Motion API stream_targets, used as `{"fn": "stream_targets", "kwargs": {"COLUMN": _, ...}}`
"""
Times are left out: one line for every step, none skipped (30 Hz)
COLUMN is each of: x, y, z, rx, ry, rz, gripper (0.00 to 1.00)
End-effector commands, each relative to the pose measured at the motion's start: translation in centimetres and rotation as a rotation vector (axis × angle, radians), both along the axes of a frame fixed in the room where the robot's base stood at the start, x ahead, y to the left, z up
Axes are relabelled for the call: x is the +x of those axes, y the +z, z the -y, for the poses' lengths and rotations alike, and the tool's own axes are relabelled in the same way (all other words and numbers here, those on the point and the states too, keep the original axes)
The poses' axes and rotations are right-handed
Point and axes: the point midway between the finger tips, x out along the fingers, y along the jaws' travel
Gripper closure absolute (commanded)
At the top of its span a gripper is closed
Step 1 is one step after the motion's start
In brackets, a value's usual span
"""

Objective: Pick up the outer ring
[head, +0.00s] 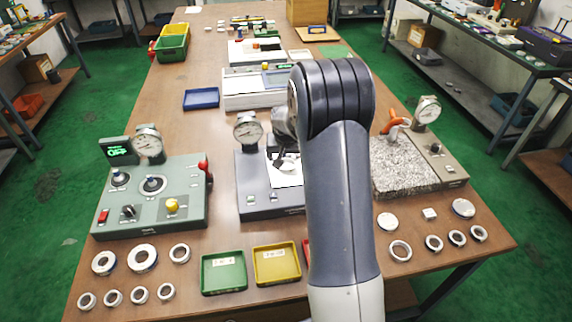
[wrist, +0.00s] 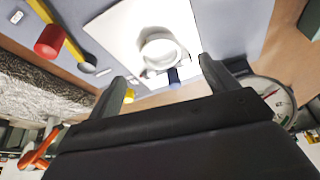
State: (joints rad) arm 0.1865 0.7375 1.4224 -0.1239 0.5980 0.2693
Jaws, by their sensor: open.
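A shiny silver ring (wrist: 162,48) sits on a white plate (wrist: 118,32) in the wrist view, just beyond my fingertips. My gripper (wrist: 163,70) is open, with one finger to each side of the ring's near edge and nothing held. A small dark blue piece (wrist: 173,76) shows at the ring's near side. In the head view my gripper (head: 286,160) is over the white plate (head: 288,178) of the middle grey gauge station (head: 262,200). My arm hides the right part of that station, and the ring is hard to make out there.
A dial gauge (head: 248,130) stands close left of my gripper. A green control station (head: 150,195) is at left, a speckled stone block (head: 402,165) at right. Several loose rings (head: 142,257) and green (head: 223,272) and yellow (head: 277,265) trays line the front edge.

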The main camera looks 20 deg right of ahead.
Motion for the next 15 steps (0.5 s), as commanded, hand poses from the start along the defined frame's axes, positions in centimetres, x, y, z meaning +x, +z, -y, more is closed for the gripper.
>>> {"fn": "stream_targets", "kwargs": {"x": 0.1, "y": -0.2, "z": 0.0, "rx": 0.000, "ry": -0.001, "rz": 0.000, "gripper": 0.19}}
{"fn": "stream_targets", "kwargs": {"x": 0.1, "y": -0.3, "z": 0.1, "rx": 0.000, "ry": -0.001, "rz": 0.000, "gripper": 0.19}}
{"fn": "stream_targets", "kwargs": {"x": 0.2, "y": -0.5, "z": 0.1, "rx": 0.001, "ry": -0.001, "rz": -0.001, "gripper": 0.19}}
{"fn": "stream_targets", "kwargs": {"x": 0.2, "y": -0.7, "z": 0.1, "rx": 0.001, "ry": -0.001, "rz": -0.002, "gripper": 0.19}}
{"fn": "stream_targets", "kwargs": {"x": 0.3, "y": -0.9, "z": 0.1, "rx": 0.001, "ry": -0.001, "rz": -0.003, "gripper": 0.19}}
{"fn": "stream_targets", "kwargs": {"x": 0.4, "y": -1.3, "z": 0.2, "rx": 0.001, "ry": -0.001, "rz": -0.003, "gripper": 0.19}}
{"fn": "stream_targets", "kwargs": {"x": 0.6, "y": -1.6, "z": 0.2, "rx": 0.001, "ry": -0.001, "rz": -0.004, "gripper": 0.19}}
{"fn": "stream_targets", "kwargs": {"x": 0.7, "y": -2.0, "z": 0.3, "rx": 0.001, "ry": -0.002, "rz": -0.004, "gripper": 0.19}}
{"fn": "stream_targets", "kwargs": {"x": 0.8, "y": -2.5, "z": 0.4, "rx": 0.002, "ry": -0.002, "rz": -0.005, "gripper": 0.19}}
{"fn": "stream_targets", "kwargs": {"x": 1.0, "y": -2.8, "z": 0.4, "rx": 0.001, "ry": -0.002, "rz": -0.004, "gripper": 0.19}}
{"fn": "stream_targets", "kwargs": {"x": 1.1, "y": -3.1, "z": 0.4, "rx": 0.003, "ry": -0.003, "rz": -0.003, "gripper": 0.19}}
{"fn": "stream_targets", "kwargs": {"x": 1.3, "y": -3.6, "z": 0.5, "rx": 0.003, "ry": -0.003, "rz": -0.003, "gripper": 0.19}}
{"fn": "stream_targets", "kwargs": {"x": 1.4, "y": -3.9, "z": 0.6, "rx": 0.002, "ry": -0.003, "rz": -0.002, "gripper": 0.19}}
{"fn": "stream_targets", "kwargs": {"x": 1.5, "y": -4.2, "z": 0.6, "rx": 0.002, "ry": -0.003, "rz": -0.001, "gripper": 0.19}}
{"fn": "stream_targets", "kwargs": {"x": 1.6, "y": -4.5, "z": 0.6, "rx": 0.002, "ry": -0.003, "rz": -0.001, "gripper": 0.19}}
